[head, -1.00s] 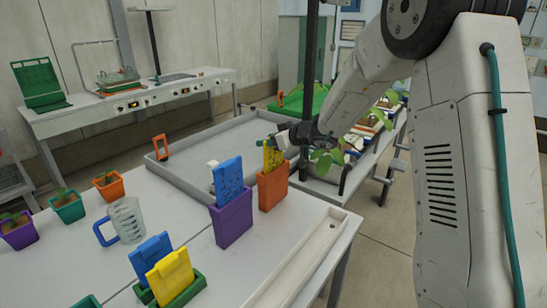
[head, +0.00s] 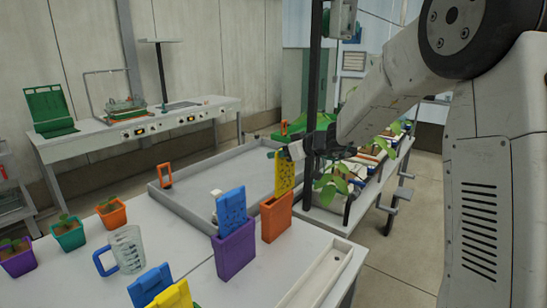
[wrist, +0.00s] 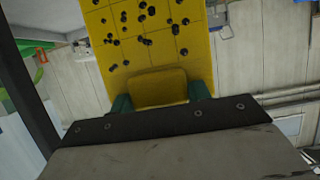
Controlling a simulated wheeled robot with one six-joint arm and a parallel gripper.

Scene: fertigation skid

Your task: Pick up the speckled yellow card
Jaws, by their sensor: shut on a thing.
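The speckled yellow card (head: 285,172) is upright, its lower part at or just above the mouth of the orange holder (head: 277,216); I cannot tell whether it is fully clear. My gripper (head: 276,154) is shut on the card's top end. In the wrist view the card (wrist: 150,40) fills the upper middle, yellow with a grid and black specks. Its tab sits between the green fingertips of my gripper (wrist: 160,97).
A purple holder (head: 234,249) with a blue speckled card (head: 231,207) stands just left of the orange one. A clear jug (head: 126,248) and potted seedlings stand further left. A grey tray (head: 190,205) lies behind. A dark post (head: 313,80) rises close to my gripper.

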